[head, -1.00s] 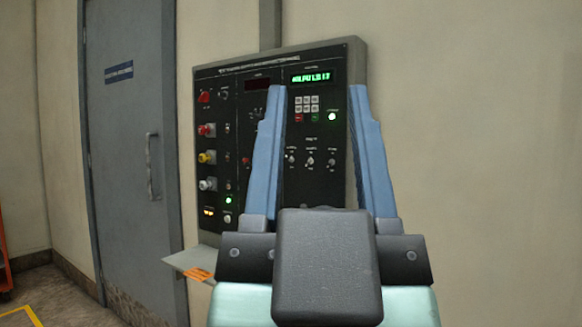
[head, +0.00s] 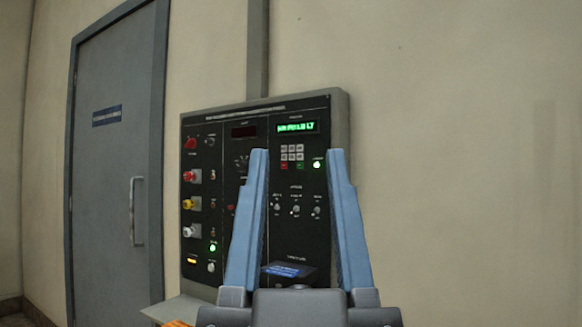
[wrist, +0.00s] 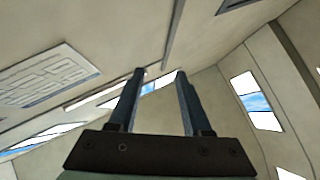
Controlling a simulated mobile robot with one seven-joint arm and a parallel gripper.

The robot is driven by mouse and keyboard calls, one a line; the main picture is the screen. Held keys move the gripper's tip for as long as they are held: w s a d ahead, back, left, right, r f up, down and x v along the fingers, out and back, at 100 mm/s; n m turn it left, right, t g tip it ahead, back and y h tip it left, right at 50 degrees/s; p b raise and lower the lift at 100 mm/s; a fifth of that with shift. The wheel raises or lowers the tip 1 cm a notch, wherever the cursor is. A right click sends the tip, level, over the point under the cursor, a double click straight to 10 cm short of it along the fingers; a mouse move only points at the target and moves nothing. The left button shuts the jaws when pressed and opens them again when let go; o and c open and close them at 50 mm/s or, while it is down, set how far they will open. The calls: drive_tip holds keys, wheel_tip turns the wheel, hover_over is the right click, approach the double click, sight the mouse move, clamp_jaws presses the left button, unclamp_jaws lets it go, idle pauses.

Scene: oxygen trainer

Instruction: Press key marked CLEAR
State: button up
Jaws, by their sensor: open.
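The keypad (head: 292,157) is a small block of grey keys on the upper right of the black control panel (head: 225,232). Its bottom row has a red key (head: 284,165) and a green key (head: 300,165). The key labels are too small to read, so I cannot tell which is CLEAR. My gripper (head: 297,154) is open and empty, its two blue fingers pointing up in front of the panel. The keypad shows between the fingertips in the head view, with no contact visible. The wrist view shows the open fingers (wrist: 160,72) against the ceiling, without the panel.
Knobs (head: 296,210) lie below; coloured buttons (head: 188,204) line the left. A ledge (head: 178,309) juts out low. A grey door (head: 112,180) stands left; the right wall is bare.

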clamp_jaws()
idle(1.5)
